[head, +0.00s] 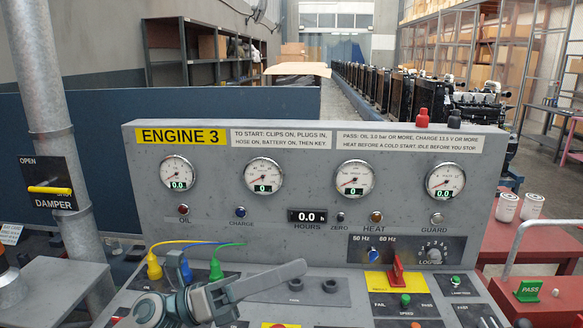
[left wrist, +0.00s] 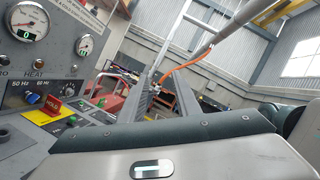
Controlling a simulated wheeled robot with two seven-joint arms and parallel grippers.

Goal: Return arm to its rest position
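My left gripper (head: 290,272) is in the head view, low over the front of the engine 3 control panel (head: 340,135), with its fingers pointing right. In the left wrist view its two fingers (left wrist: 164,85) stand apart with nothing between them. In the head view one finger largely hides the other. The gripper covers part of the lower console, and I cannot tell whether it touches it. My right gripper is not in view.
Yellow, blue and green plugs (head: 185,270) with cables stand left of the gripper. A red guard (head: 397,270) stands to its right. A damper pipe (head: 45,100) rises at left. A red table (head: 540,245) with white filters (head: 507,207) is at right.

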